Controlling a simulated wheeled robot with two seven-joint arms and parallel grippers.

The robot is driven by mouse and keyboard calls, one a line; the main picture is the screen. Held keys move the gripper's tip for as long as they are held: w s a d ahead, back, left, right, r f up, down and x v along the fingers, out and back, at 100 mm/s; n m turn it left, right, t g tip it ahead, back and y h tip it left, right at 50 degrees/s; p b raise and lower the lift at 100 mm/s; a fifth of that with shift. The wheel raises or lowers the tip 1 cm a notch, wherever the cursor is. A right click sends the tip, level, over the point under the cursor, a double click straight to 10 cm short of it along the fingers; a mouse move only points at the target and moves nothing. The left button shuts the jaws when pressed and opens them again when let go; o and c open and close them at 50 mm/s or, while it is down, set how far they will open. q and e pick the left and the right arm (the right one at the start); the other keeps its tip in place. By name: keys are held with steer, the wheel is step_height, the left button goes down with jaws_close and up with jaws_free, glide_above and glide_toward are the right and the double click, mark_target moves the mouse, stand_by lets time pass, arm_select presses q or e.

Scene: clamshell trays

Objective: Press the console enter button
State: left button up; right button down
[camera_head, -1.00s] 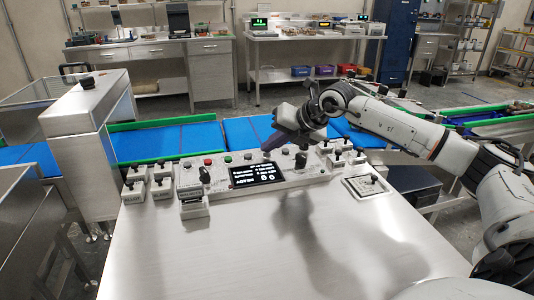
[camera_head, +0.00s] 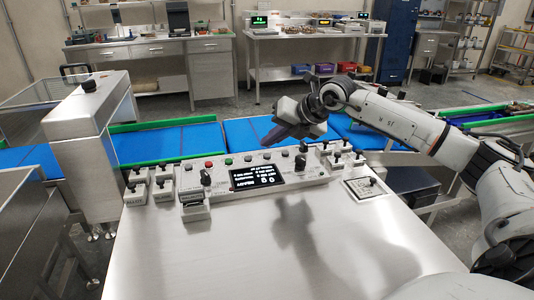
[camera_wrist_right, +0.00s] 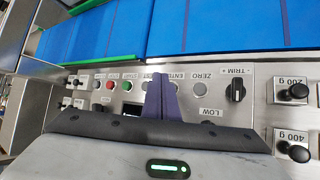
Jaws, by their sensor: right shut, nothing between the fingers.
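The grey console (camera_head: 318,176) stands at the back of the steel table, with a row of buttons, a black knob and a lit screen (camera_head: 257,177). The enter button (camera_head: 267,155) is in the row, left of the zero button (camera_head: 284,153). In the right wrist view the ENTER label (camera_wrist_right: 178,77) shows just right of the purple fingers, which partly hide that spot. My right gripper (camera_head: 270,139) is shut and empty, its purple fingertips above and behind the button row, apparently clear of it. My left gripper is not in view.
Small labelled weights (camera_head: 136,191) stand left of the console, and more (camera_head: 336,160) stand right of it. A small plate with a black knob (camera_head: 366,187) lies at the right. A blue conveyor (camera_head: 180,138) runs behind. The table front (camera_head: 240,250) is clear.

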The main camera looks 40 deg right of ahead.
step_height(320, 180, up, 4)
steer(key=p, duration=0.2)
steer(key=shift+r+p, duration=0.1)
steer(key=shift+p, duration=0.2)
stand_by(0.6)
